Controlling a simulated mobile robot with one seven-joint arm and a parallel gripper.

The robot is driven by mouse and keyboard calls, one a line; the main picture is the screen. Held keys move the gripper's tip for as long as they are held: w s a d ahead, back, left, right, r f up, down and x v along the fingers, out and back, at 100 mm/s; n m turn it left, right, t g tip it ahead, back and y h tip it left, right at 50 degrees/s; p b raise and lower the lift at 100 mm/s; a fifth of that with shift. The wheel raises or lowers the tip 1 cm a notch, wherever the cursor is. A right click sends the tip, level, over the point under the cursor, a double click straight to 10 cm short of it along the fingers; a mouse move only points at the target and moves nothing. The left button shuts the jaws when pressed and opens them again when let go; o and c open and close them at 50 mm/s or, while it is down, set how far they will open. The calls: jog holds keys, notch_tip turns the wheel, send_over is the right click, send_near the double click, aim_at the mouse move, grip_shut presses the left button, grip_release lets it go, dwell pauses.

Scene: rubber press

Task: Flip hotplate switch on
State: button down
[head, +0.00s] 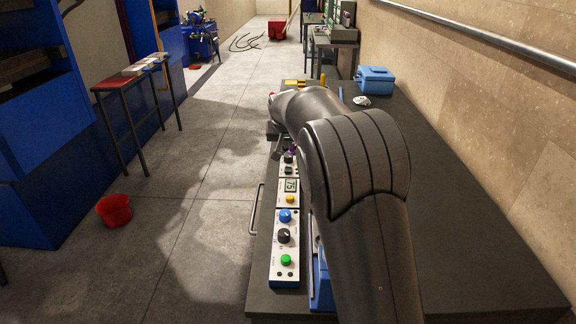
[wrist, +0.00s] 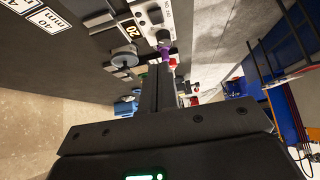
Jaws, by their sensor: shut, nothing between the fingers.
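A long white control panel (head: 285,245) runs along the left edge of the dark bench, with a blue knob (head: 285,216), black knobs, a green button (head: 286,260), a yellow button (head: 290,199) and a display reading 75. I cannot tell which control is the hotplate switch. My gripper (wrist: 160,68) is shut and empty in the wrist view. Its fingertips are close to a small purple part (wrist: 166,52) beside a white panel with a black knob (wrist: 155,15); I cannot tell if they touch. In the head view my arm hides part of the panel and bench.
A blue box (head: 375,79) and a small white object (head: 361,101) stand on the bench's far part. The wall and a metal rail are on the right. A red bucket (head: 115,210) stands on the floor at left. The bench's right side is clear.

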send_over(288, 171)
jog(key=f, duration=0.8)
jog(key=shift+s+f, duration=0.45)
jog(key=shift+f, duration=0.4)
jog(key=shift+s+f, duration=0.15)
jog(key=shift+f, duration=1)
jog(key=shift+s+f, duration=0.25)
jog(key=shift+f, duration=0.15)
jog(key=shift+r, duration=0.15)
jog(key=shift+r, duration=0.65)
jog(key=shift+r, duration=0.1)
